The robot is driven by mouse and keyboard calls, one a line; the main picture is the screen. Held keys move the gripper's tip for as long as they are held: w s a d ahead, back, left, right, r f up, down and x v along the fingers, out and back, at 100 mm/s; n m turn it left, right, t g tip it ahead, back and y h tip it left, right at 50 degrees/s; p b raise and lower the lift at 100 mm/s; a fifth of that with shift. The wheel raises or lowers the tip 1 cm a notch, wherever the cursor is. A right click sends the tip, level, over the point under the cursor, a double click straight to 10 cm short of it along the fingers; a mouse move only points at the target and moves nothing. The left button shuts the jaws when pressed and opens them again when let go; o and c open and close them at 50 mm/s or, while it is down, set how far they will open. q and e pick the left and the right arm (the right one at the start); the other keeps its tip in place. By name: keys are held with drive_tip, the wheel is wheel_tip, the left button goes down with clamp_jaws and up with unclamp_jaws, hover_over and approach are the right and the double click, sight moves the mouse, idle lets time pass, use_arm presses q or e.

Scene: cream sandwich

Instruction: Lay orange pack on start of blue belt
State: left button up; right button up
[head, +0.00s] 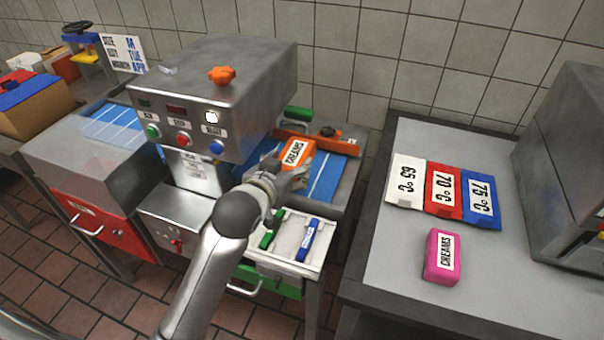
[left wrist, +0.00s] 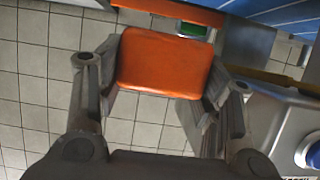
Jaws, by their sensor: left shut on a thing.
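The orange pack (head: 297,152), with a white label reading CREAMS, is in my left gripper (head: 284,175) at the right end of the machine. In the left wrist view the orange pack (left wrist: 165,60) sits between the two fingers of my left gripper (left wrist: 160,85), which are shut on it. The blue belt (head: 330,174) has white lines and runs out of the machine on the right, beneath and beside the pack. I cannot tell whether the pack touches the belt. My right gripper is not in view.
The grey machine (head: 215,90) with buttons stands left of the pack. An orange bar (head: 335,146) crosses the belt behind it. A white tray (head: 316,262) with green and blue items lies in front. A pink pack (head: 442,256) and temperature cards (head: 443,188) lie on the right table.

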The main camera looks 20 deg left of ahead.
sight(295, 161)
use_arm(q)
drive_tip(key=x, duration=0.4)
drive_tip(key=shift+w+f, duration=0.15)
drive_tip(key=shift+w, duration=0.15)
drive_tip(key=w+f, duration=0.4)
drive_tip(key=f, duration=0.1)
drive_tip(key=shift+w+d, duration=0.1)
drive_tip(key=shift+w, duration=0.15)
drive_tip(key=shift+w+f, duration=0.2)
drive_tip(key=shift+f, duration=0.05)
drive_tip(key=shift+w+f, duration=0.4)
drive_tip(key=shift+f, duration=0.05)
wheel_tip(295, 161, down, 3)
drive_tip(key=shift+r+p, duration=0.1)
drive_tip(key=shift+p, duration=0.45)
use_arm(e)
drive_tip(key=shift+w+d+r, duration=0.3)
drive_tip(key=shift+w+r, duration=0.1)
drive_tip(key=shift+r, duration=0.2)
use_arm(q)
drive_tip(key=shift+f, duration=0.2)
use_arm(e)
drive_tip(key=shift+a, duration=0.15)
use_arm(q)
drive_tip(key=o, duration=1.1)
drive_tip(key=shift+c, duration=0.2)
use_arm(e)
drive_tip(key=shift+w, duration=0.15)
